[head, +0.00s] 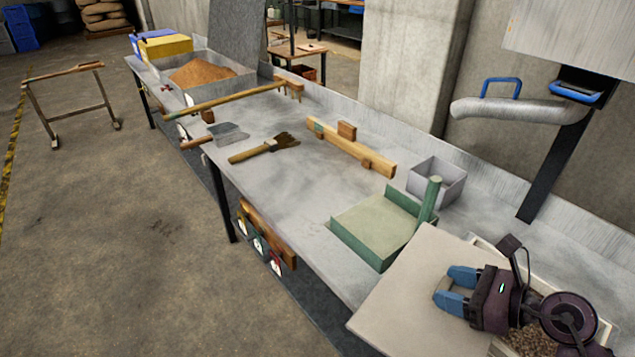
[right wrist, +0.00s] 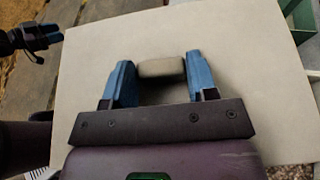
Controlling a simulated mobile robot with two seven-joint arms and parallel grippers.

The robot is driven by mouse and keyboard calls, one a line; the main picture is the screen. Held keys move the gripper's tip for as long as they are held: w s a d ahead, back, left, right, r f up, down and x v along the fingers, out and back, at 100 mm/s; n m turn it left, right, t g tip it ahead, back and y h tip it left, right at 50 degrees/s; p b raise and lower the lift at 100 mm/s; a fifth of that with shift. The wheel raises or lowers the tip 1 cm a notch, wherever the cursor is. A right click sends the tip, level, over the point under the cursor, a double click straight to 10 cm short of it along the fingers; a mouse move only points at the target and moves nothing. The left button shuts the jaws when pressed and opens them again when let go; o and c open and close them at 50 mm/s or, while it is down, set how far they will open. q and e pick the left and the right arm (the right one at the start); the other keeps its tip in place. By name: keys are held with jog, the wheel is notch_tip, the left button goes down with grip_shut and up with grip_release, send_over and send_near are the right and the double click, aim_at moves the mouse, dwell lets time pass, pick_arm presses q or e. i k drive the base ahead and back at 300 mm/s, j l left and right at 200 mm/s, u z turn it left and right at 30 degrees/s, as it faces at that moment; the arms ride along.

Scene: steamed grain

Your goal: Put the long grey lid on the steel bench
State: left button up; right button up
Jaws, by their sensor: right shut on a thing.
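The long grey lid (head: 405,300) is a flat pale board at the lower right of the head view, partly over a grain-filled box and over the bench's front edge. My right gripper (head: 453,290) is at the lid. In the right wrist view the same gripper (right wrist: 160,80) has its blue fingers on both sides of the lid's small pale handle (right wrist: 162,66). I cannot tell whether the lid touches the box. The steel bench (head: 300,190) runs diagonally across the head view. My left gripper (right wrist: 36,38) shows small at the upper left of the right wrist view, apart from the lid.
A green box-like tray (head: 375,228) with a post stands beside the lid. Beyond are an open grey box (head: 436,180), a wooden beam (head: 350,148), a brush (head: 268,147) and a scoop (head: 230,133). Bare bench shows between the brush and the green tray. Grain (head: 530,341) shows below my right gripper.

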aim_at(315, 181)
jog(key=i+j, duration=0.2)
jog(key=j, duration=0.2)
jog(key=i+j+z, duration=0.15)
jog(key=i+j, duration=0.25)
jog(key=j, duration=0.4)
jog(key=i+j+z, duration=0.1)
jog(key=j, duration=0.3)
jog(key=i+j+z, duration=0.1)
jog(key=i+j, duration=0.35)
jog(key=j, duration=0.4)
jog(key=i+j+z, duration=0.15)
jog(key=j, duration=0.3)
jog(key=i+j, duration=0.15)
jog(key=j, duration=0.3)
